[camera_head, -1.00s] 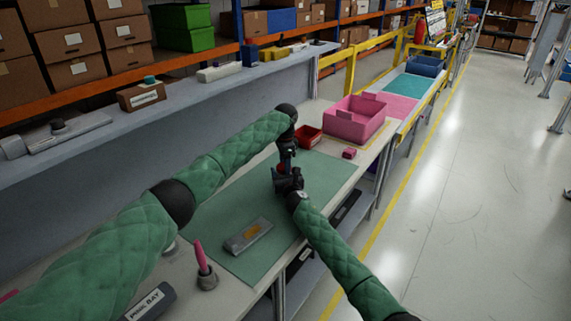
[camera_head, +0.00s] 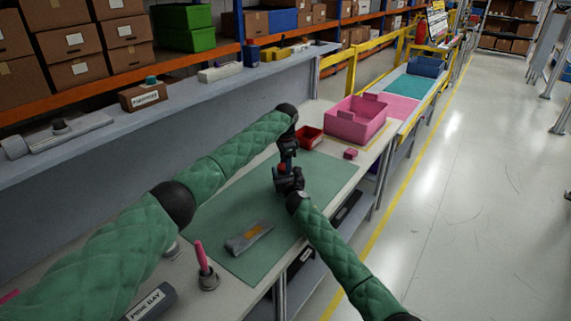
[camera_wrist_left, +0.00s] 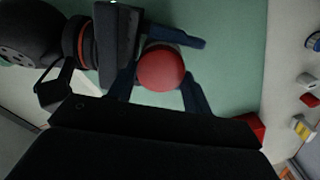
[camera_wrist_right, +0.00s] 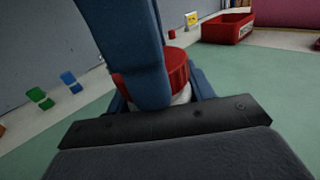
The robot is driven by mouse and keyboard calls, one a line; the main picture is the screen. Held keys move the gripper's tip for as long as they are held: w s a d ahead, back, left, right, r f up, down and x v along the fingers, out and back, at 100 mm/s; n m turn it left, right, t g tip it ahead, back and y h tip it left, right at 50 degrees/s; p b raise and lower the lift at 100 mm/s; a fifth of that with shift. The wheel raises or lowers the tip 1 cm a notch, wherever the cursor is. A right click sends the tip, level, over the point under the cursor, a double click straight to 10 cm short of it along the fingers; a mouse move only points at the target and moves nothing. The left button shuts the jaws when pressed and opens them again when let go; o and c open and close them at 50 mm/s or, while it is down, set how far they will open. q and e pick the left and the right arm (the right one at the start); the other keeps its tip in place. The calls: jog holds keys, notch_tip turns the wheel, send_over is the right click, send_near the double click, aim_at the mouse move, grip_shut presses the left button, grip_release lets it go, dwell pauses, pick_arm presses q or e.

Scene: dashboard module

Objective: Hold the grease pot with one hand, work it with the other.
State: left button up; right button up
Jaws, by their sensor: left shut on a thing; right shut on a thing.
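The grease pot has a round red lid (camera_wrist_left: 161,70) and a pale body (camera_wrist_right: 182,95). It is between my two grippers above the green mat (camera_head: 225,215). My left gripper (camera_head: 283,164) comes from above and is shut on the red lid, its blue fingers on either side in the left wrist view. My right gripper (camera_head: 285,183) is below and shut on the pale body, as the right wrist view shows. A blue finger of my left gripper hides part of the pot there. In the head view the grippers hide most of the pot.
A grey block with an orange patch (camera_head: 250,238) lies on the mat. A pink-handled tool (camera_head: 202,257) stands in a holder at the front. A small red bin (camera_head: 309,137), a large pink bin (camera_head: 355,119) and a small pink block (camera_head: 350,154) are beyond the grippers.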

pick_arm(q)
jog(key=shift+a+f, duration=0.2)
jog(key=shift+f, duration=0.55)
dwell(0.8)
jog(key=shift+w+r, duration=0.1)
jog(key=shift+r, duration=0.2)
dwell(0.3)
jog(key=shift+d+r, duration=0.2)
jog(key=shift+r, duration=0.25)
dwell(0.6)
